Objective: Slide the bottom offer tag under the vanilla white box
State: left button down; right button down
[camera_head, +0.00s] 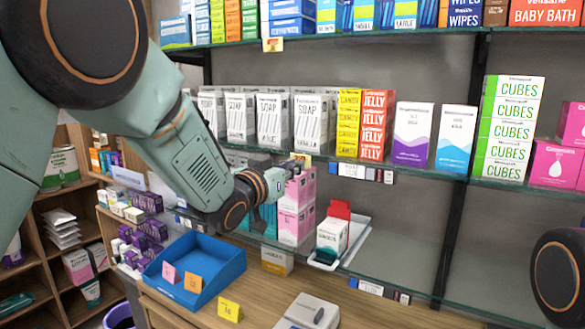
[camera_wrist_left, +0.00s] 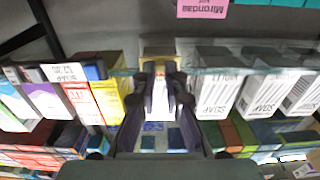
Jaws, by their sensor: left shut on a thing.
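The vanilla white box (camera_head: 312,122) stands upright on the middle glass shelf, at the right end of a row of white soap boxes and left of the yellow boxes. A small yellow offer tag (camera_head: 303,159) is at the shelf's front edge just below it. My right gripper is out of view.
Pink boxes (camera_head: 296,208) and a white box with a red top (camera_head: 333,232) stand close to the gripper. A blue tray (camera_head: 235,251) is on the counter below. Price labels (camera_head: 352,171) line the shelf edge to the right.

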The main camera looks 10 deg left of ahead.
pick_arm(q)
jog(key=shift+d+r, duration=0.1)
jog(key=c, duration=1.7)
grip_release()
jog(key=shift+w, duration=0.15)
jog(key=o, duration=0.3)
jog(key=shift+w+f, duration=0.2)
jog(key=shift+f, duration=0.05)
jog(key=v, duration=1.2)
jog(key=shift+s+r, duration=0.15)
jog(key=shift+s, duration=0.05)
